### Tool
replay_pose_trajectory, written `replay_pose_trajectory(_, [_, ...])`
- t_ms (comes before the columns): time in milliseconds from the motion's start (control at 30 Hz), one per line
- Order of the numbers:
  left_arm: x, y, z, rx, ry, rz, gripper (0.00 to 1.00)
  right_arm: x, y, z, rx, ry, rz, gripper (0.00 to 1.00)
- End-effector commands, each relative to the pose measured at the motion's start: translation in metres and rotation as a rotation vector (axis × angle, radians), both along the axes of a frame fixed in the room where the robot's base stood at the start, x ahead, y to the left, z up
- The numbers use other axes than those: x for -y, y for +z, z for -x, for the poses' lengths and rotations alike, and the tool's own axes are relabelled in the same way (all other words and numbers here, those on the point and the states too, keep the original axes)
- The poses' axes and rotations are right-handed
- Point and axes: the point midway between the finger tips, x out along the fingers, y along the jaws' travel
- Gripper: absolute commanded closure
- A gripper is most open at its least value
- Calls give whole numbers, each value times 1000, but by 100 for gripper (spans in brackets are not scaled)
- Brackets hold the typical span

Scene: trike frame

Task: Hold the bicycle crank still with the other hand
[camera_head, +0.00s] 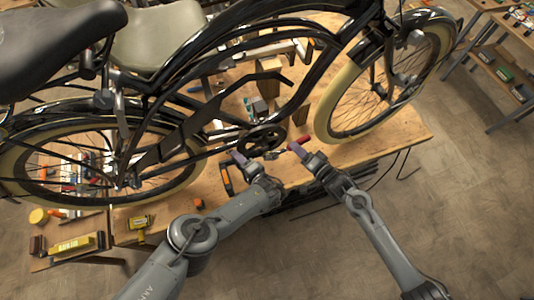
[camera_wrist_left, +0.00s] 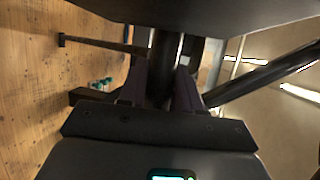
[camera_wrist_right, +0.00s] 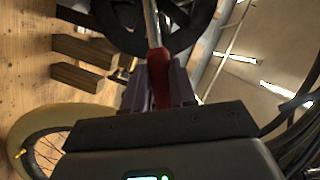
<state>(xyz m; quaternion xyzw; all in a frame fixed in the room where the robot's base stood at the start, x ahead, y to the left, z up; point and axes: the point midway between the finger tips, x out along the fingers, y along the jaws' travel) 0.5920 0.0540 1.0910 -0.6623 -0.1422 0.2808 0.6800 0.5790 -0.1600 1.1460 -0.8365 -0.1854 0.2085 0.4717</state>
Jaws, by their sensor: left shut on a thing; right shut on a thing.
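The black bicycle's chainring and crank area (camera_head: 264,137) is at the middle of the head view, low on the frame. My left gripper (camera_head: 239,157) is just left of and below the chainring. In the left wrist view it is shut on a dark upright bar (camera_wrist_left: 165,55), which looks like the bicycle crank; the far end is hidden. My right gripper (camera_head: 297,149) is to the right, shut on a red tool handle (camera_wrist_right: 158,76). The tool's metal shaft (camera_wrist_right: 152,22) points toward the dark round chainring (camera_wrist_right: 125,15). Whether its tip touches anything is hidden.
The bicycle stands over a wooden workbench (camera_head: 400,130). Its front wheel (camera_head: 330,105) is close to my right gripper. An orange-and-black tool (camera_head: 226,180) and a yellow item (camera_head: 140,222) lie at the bench's front. Wooden blocks (camera_wrist_right: 80,78) are beside the chainring. The floor in front is clear.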

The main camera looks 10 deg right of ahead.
Motion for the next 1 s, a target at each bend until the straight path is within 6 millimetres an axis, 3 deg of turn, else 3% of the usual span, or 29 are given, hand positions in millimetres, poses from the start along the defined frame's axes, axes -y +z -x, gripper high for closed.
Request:
replay_pose_trajectory(433, [1,3,0,5,1,-1,100,-10,18,1,39,2,123,100])
replay_pose_trajectory(1000, [1,4,-1,7,1,0,100,-12,21,1,47,2,159,100])
